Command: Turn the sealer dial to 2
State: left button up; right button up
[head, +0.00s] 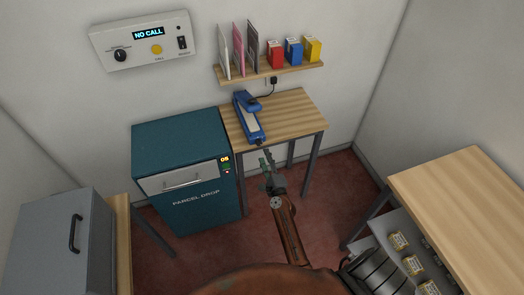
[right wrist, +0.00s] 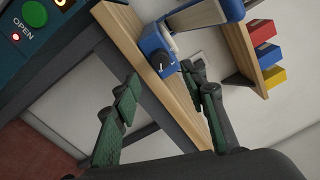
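The blue and white sealer (head: 249,118) lies on the small wooden table (head: 290,108) against the back wall. In the right wrist view its blue front end (right wrist: 152,40) carries a round black dial (right wrist: 161,60); its numbers are too small to read. My right gripper (head: 266,162) is at the table's front edge, just short of the sealer's near end. In the right wrist view its green-padded fingers (right wrist: 160,76) are spread apart with nothing between them, and the dial lies just beyond the fingertips, apparently untouched. My left gripper is not in view.
The teal parcel drop (head: 185,170) stands left of the table. A shelf (head: 270,73) with envelopes and small boxes hangs above the sealer. A wall panel (head: 140,42) reads NO CALL. A grey box (head: 50,245) and a wooden counter (head: 470,205) flank the floor.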

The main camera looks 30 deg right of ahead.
jog(key=v, duration=0.5)
jog(key=shift+s, duration=0.1)
dwell(0.3)
